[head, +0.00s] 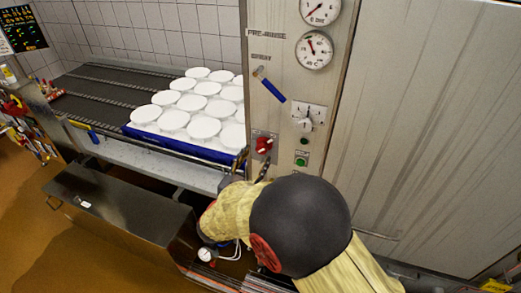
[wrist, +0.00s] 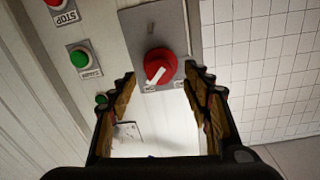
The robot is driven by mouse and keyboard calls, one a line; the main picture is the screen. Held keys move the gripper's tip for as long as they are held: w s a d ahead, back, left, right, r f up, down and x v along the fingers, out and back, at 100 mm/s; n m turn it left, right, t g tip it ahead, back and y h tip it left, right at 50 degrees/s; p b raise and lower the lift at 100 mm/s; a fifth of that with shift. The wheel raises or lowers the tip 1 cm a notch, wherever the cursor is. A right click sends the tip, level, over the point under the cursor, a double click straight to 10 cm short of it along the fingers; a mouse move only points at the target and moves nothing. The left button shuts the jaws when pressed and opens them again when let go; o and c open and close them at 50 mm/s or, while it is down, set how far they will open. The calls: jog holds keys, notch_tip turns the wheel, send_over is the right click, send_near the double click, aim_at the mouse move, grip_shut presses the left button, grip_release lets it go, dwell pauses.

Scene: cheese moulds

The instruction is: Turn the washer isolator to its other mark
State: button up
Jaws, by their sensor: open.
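The washer isolator is a red rotary knob (head: 264,145) on a grey plate, low on the washer's front panel in the head view. In the wrist view the red knob (wrist: 160,66) has a white pointer bar that slants toward the lower left. My gripper (wrist: 163,82) is open, with one finger on each side of the knob in the picture. I cannot tell whether either finger touches it. In the head view my arm hides most of the gripper below the knob.
A green button (wrist: 80,59) and a red stop button sit beside the isolator. Above it in the head view are a selector switch (head: 305,125), a blue-handled lever (head: 270,86) and two gauges. A blue tray (head: 190,147) of white moulds stands left on the conveyor.

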aim_at(260, 151)
jog(key=x, duration=0.4)
jog(key=shift+w+d, duration=0.1)
jog(key=shift+w, duration=0.3)
jog(key=c, duration=0.3)
jog(key=c, duration=0.8)
jog(key=shift+c, duration=0.3)
